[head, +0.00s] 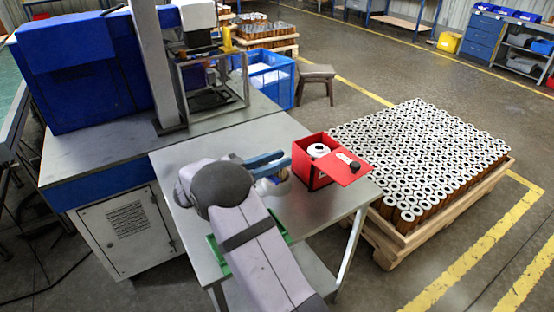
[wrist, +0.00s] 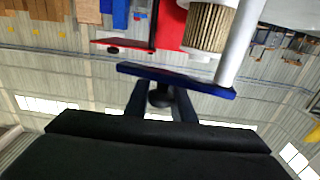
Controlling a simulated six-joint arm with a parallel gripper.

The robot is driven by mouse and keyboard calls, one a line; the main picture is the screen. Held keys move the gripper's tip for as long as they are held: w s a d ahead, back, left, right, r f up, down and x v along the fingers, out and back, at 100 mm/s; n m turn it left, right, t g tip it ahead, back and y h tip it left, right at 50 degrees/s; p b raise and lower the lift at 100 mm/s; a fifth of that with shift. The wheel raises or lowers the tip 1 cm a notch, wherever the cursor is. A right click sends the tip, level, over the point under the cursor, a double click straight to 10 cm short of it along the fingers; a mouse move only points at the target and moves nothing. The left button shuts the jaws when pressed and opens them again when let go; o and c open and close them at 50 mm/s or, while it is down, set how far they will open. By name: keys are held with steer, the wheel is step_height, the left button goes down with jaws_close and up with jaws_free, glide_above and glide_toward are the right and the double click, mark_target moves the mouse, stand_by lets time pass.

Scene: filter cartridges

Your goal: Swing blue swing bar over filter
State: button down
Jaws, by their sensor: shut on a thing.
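The blue swing bar (wrist: 195,84) crosses the middle of the wrist view, and it also shows in the head view (head: 264,159) at the left of the red box. My gripper (wrist: 160,95) is shut on a dark round knob on the bar. In the head view my gripper is largely hidden behind my wrist. The filter (head: 318,150) is white-topped with a central hole and stands in the red box (head: 312,174). Its pleated tan side (wrist: 210,28) shows in the wrist view, beside a pale post (wrist: 240,42). The bar appears beside the filter, not across its top.
A red lid (head: 343,168) with a black knob sticks out at the box's right. A green-edged item (head: 217,256) lies partly under my arm. A pallet of filters (head: 398,245) stands right of the steel table (head: 180,158). A machine (head: 75,70) stands behind left.

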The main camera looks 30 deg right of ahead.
steer(key=c, duration=1.6)
jaws_free()
steer(key=shift+s+r, duration=0.1)
steer(key=shift+o, duration=0.2)
steer(key=a+b, duration=0.1)
steer(key=a, duration=0.6)
steer(key=shift+a+b, duration=0.15)
steer(key=shift+b, duration=0.2)
